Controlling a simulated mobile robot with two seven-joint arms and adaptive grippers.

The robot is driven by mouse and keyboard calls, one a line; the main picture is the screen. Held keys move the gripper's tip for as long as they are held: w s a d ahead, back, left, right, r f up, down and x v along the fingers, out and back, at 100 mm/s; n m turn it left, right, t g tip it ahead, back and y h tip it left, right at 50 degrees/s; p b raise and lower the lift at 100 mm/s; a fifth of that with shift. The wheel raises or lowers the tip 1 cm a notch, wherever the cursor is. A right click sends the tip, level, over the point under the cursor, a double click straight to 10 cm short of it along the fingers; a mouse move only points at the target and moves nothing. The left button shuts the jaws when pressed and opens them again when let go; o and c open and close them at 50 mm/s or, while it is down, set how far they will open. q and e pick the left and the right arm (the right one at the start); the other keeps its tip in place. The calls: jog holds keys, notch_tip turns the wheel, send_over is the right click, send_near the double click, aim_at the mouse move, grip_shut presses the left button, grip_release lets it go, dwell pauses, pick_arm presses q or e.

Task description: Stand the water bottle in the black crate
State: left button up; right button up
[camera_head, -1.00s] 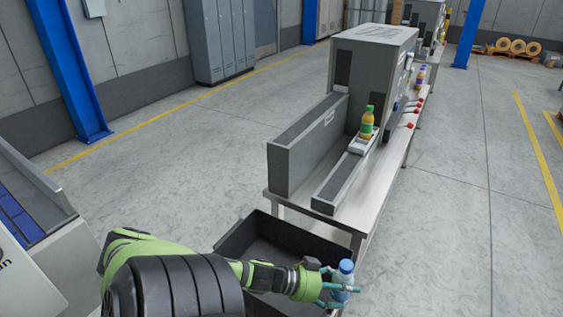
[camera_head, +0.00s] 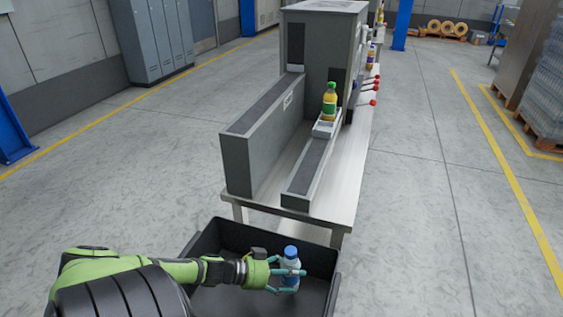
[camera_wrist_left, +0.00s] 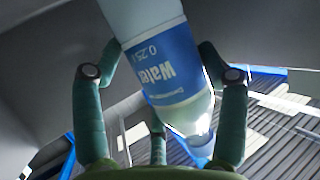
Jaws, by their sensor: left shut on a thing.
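The water bottle (camera_head: 291,270) has a blue cap and a blue label. My left gripper (camera_head: 286,276) is shut on it and holds it roughly upright in the head view. The left wrist view shows the bottle (camera_wrist_left: 172,70) between the green fingers. The black crate (camera_head: 213,244) is open at the top, in front of the table. In the head view the bottle overlaps the crate's interior, towards its right side. I cannot tell whether the bottle touches the crate floor. My arm hides the crate's near left part. My right gripper is not in view.
A grey machine (camera_head: 317,45) with conveyors stands on a metal table (camera_head: 335,190) beyond the crate. A yellow-green juice bottle (camera_head: 330,103) stands on the conveyor end. The floor (camera_head: 410,240) to the right is clear.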

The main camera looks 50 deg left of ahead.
aim_at(282, 284)
pick_arm(q)
jog(key=shift+f, duration=0.4)
notch_tip(282, 284, down, 4)
jog(key=shift+r+b, duration=0.25)
jog(key=shift+b, duration=0.3)
jog(key=shift+f, duration=0.35)
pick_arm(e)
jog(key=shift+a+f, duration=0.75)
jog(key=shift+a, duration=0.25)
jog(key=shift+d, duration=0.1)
pick_arm(q)
jog(key=o, duration=1.4)
jog(key=shift+f, duration=0.1)
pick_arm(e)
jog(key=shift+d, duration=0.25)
